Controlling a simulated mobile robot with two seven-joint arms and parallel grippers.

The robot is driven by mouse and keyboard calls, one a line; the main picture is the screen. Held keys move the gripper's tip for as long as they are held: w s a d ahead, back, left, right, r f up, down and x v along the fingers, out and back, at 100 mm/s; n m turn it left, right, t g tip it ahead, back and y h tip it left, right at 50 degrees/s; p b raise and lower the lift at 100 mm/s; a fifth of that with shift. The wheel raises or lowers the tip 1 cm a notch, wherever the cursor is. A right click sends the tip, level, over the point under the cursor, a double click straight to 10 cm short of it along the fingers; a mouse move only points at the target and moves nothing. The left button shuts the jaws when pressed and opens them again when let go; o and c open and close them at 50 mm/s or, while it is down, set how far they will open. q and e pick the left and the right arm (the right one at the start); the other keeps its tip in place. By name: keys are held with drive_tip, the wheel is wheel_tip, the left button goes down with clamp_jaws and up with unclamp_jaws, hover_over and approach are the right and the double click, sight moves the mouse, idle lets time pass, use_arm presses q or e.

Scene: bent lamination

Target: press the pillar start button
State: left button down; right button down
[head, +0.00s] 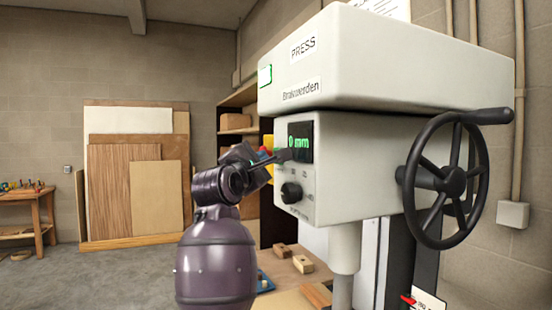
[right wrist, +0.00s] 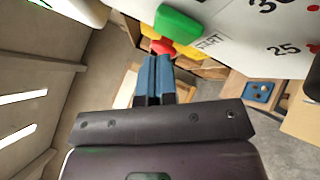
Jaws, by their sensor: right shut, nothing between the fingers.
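My right gripper (head: 274,157) is raised at the left side of the white press (head: 395,65). Its two blue fingers (right wrist: 155,78) are closed together and empty in the right wrist view. Just past the fingertips there is a green button (right wrist: 180,22), with a START label (right wrist: 210,41) beside it. A smaller red part (right wrist: 163,48) lies near the tips, against a yellow housing (right wrist: 185,63). I cannot tell whether the fingertips touch any of these. In the head view my gripper hides most of this control. My left gripper is not in view.
A black handwheel (head: 452,180) sticks out at the press's right. A dark knob (head: 291,192) and a green-lit display (head: 300,142) are on its front. Wooden blocks (head: 303,264) lie on the table below. Wood panels (head: 125,190) lean on the far wall; the floor at left is clear.

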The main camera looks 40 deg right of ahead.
drive_tip(key=a+b, duration=0.1)
drive_tip(key=a, duration=0.1)
drive_tip(key=w+a, duration=0.1)
drive_tip(key=a, duration=0.2)
drive_tip(key=shift+w+b, duration=0.1)
drive_tip(key=shift+b, duration=0.3)
drive_tip(key=shift+d, duration=0.2)
idle(0.5)
